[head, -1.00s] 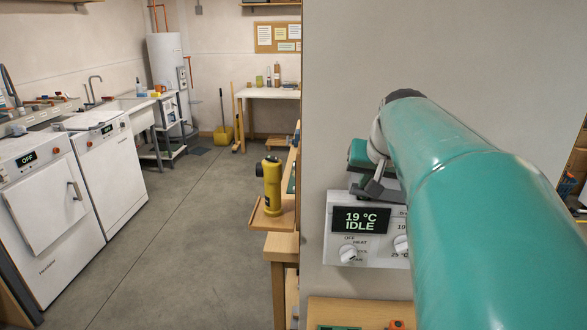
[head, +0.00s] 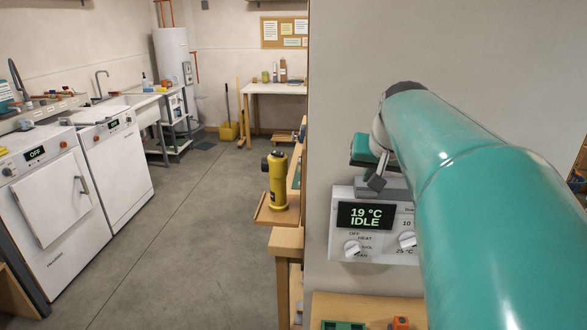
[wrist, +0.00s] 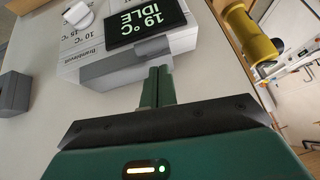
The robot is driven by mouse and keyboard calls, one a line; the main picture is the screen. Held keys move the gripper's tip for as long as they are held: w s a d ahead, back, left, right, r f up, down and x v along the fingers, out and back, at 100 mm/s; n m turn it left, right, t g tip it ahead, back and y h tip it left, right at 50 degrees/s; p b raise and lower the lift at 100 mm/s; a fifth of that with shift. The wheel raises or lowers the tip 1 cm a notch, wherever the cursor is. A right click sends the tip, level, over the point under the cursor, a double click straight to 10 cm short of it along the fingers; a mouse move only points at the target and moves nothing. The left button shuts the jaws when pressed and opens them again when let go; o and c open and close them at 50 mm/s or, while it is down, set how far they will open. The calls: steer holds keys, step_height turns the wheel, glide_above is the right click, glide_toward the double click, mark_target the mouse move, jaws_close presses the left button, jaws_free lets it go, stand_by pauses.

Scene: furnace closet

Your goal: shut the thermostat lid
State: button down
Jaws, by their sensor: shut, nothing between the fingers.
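The thermostat (head: 343,246) is a white box on the grey wall, with a dark display reading 19 °C IDLE and round knobs. My arm hides its right side. In the wrist view the thermostat (wrist: 82,45) appears upside down. A grey slab, seemingly the lid (wrist: 125,70), lies along its top edge and juts toward me; the display and knobs are uncovered. My gripper (wrist: 161,72) is shut and empty, its green fingertips right at the slab's edge; I cannot tell whether they touch. In the head view my gripper (head: 374,180) is just above the thermostat, partly hidden by my arm.
A yellow cylindrical object (head: 278,182) stands on a wooden ledge left of the thermostat. A wooden surface (head: 345,302) with small items is below. A dark grey block (wrist: 14,92) is on the wall in the wrist view. Open floor (head: 190,225) lies left, beside white appliances (head: 52,220).

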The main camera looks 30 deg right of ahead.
steer(key=r, duration=0.4)
steer(key=shift+w+d+r, duration=0.1)
steer(key=shift+w, duration=0.15)
steer(key=v, duration=0.9)
steer(key=shift+a, duration=0.4)
steer(key=shift+w+a, duration=0.1)
steer(key=s+a+f+n+y, duration=0.1)
steer(key=s+a+f+n, duration=0.2)
steer(key=a+f, duration=0.8)
steer(key=s+a+f+n+y, duration=0.1)
steer(key=s+a+f+n, duration=0.3)
steer(key=a+f, duration=0.8)
step_height(320, 180, down, 3)
steer(key=shift+s+a+r+g+y, duration=0.1)
steer(key=shift+s+a+g+y, duration=0.2)
steer(key=shift+y, duration=0.1)
